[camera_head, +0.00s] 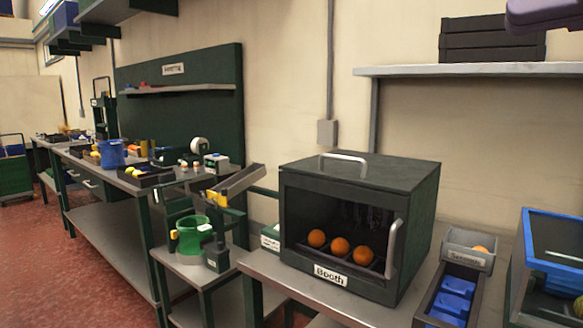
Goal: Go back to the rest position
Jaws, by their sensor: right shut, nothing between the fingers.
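Only a purple, rounded piece at the top right corner, cut off by the picture edge, may belong to my right gripper (545,16). It is high above the bench, apart from every object, with nothing visible held. Its fingertips cannot be made out. My left gripper is not in view. Three oranges (340,247) lie in a row inside the dark open-fronted booth (408,190), labelled "Booth". Another orange (481,249) shows partly in a small grey labelled bin (468,260) to the right of the booth.
A tray with blue pieces (453,297) and a blue-rimmed crate (557,221) stand at the right. A wall shelf (470,70) holds stacked black trays (492,40). A green bucket (193,233) stands left of the booth. A cluttered long bench (115,168) and red floor (70,280) are further left.

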